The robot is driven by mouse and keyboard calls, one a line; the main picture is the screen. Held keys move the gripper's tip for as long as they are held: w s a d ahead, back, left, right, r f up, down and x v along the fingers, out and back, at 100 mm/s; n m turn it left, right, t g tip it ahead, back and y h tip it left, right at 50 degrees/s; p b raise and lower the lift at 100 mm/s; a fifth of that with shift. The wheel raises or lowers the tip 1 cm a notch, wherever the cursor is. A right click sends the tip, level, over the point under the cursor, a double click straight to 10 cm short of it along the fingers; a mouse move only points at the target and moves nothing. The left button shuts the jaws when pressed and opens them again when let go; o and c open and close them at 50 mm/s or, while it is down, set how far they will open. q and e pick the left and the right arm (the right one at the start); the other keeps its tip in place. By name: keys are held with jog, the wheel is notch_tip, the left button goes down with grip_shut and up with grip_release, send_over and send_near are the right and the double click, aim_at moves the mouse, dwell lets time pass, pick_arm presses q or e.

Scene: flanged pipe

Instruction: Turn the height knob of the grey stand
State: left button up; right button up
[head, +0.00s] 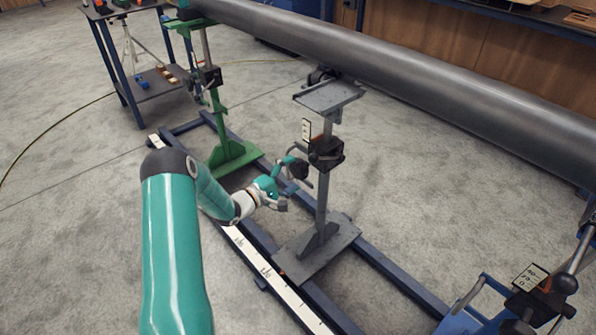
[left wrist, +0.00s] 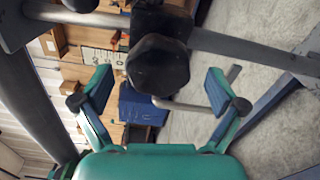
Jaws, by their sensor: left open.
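The grey stand (head: 323,190) stands upright on the dark blue rails, with its flat top plate (head: 328,96) below the pipe. Its black height knob (head: 298,170) faces my left gripper, beside the black collar (head: 326,152) on the post. In the left wrist view the knob (left wrist: 158,65) is large and many-sided, and lies between my two spread fingers. My left gripper (head: 289,178) is open, with one finger on each side of the knob; I see no clear contact. A bent grey rod (left wrist: 185,105) shows behind the knob. My right gripper is not in view.
A long grey pipe (head: 420,75) runs above the stand. A green stand (head: 222,130) is at the back left and a blue stand (head: 490,300) at the lower right. A white scale strip (head: 262,265) lies along the near rail. A small table (head: 150,85) stands farther back.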

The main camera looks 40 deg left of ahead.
pick_arm(q)
jog(key=s, duration=0.9)
jog(key=shift+s+a, duration=0.2)
jog(key=shift+a, duration=0.25)
